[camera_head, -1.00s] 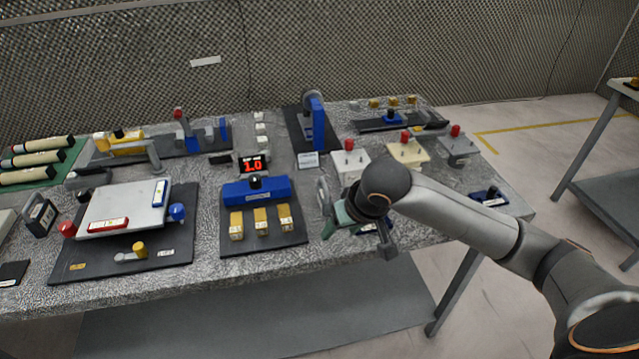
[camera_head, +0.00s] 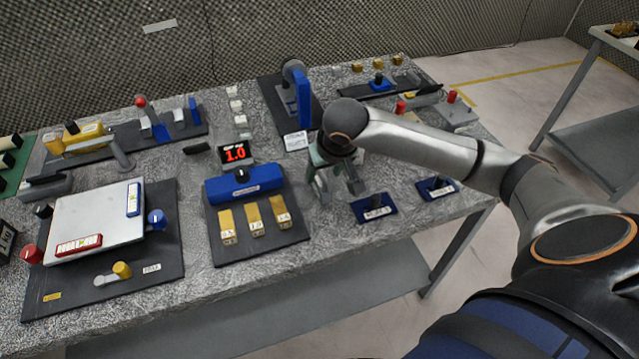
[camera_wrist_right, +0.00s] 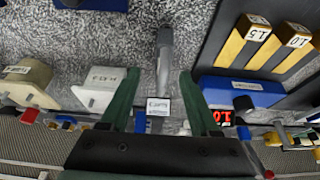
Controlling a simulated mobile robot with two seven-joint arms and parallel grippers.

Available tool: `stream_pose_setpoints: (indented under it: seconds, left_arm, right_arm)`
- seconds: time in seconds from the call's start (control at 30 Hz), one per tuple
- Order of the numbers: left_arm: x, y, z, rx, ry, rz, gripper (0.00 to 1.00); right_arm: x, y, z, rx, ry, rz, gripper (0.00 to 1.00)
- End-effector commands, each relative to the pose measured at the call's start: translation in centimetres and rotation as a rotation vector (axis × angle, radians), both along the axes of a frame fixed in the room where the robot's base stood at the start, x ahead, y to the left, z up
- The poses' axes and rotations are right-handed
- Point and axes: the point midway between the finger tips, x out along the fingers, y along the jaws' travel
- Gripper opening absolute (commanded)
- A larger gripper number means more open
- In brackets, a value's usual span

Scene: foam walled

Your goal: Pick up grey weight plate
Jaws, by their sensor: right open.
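The grey weight plate (camera_wrist_right: 164,62) stands on edge on the speckled bench, seen nearly edge-on in the right wrist view. In the head view only part of the plate (camera_head: 321,188) shows beneath my right gripper (camera_head: 334,163), whose wrist hides much of it. In the wrist view, my right gripper (camera_wrist_right: 158,82) is open, with one green finger on each side of the plate. I see no finger clearly touching it. How deep the plate sits between the fingers cannot be told. My left gripper is not in view.
White and cream boxes (camera_wrist_right: 95,92) appear left in the wrist view.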

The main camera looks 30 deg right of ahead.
Motion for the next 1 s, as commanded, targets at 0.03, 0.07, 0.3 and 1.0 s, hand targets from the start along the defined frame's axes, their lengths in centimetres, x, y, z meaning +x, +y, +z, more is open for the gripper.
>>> stream_pose_setpoints:
  seconds: [0.03, 0.07, 0.3, 1.0]
  left_arm:
    - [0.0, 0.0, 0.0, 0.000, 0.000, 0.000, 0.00]
    - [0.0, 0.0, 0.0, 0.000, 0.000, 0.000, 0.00]
    - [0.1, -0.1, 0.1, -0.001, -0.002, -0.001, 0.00]
    - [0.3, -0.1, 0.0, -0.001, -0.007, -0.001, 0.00]
  right_arm:
    - [0.1, 0.0, -0.3, 0.000, 0.001, 0.000, 0.62]
    - [0.1, 0.0, -0.5, 0.000, 0.001, 0.000, 0.62]
    - [0.9, 0.2, -3.5, 0.001, 0.004, 0.000, 0.62]
    - [1.8, -0.1, -5.4, 0.001, 0.000, 0.001, 0.33]
